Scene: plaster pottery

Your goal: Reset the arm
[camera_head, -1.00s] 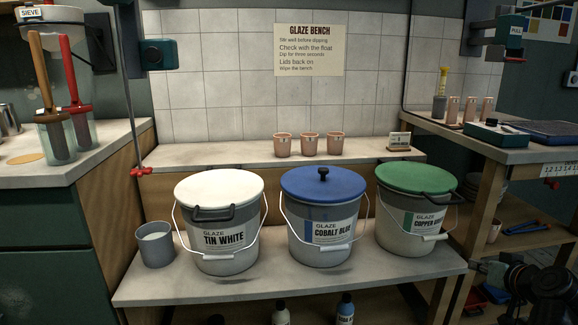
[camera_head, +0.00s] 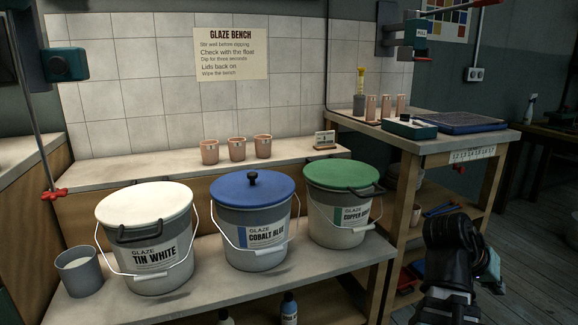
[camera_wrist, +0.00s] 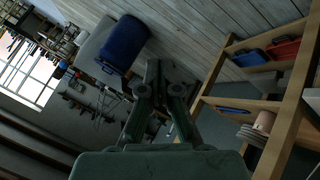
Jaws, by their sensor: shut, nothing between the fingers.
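My gripper (camera_wrist: 153,68) is in the wrist view, pointing up the picture. Its two dark fingers meet at the tips and hold nothing. Beyond it lie the plank floor (camera_wrist: 215,35) and a blue bin (camera_wrist: 122,45). In the head view, part of my dark arm shows at the lower right, to the right of the glaze bench; the fingertips cannot be made out there.
Tin white (camera_head: 145,205), cobalt blue (camera_head: 250,190) and copper green (camera_head: 342,178) lidded buckets stand on the low bench. A grey pail (camera_head: 80,272) stands at its left end. A wooden shelf unit (camera_wrist: 287,120) is close on the gripper's right in the wrist view.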

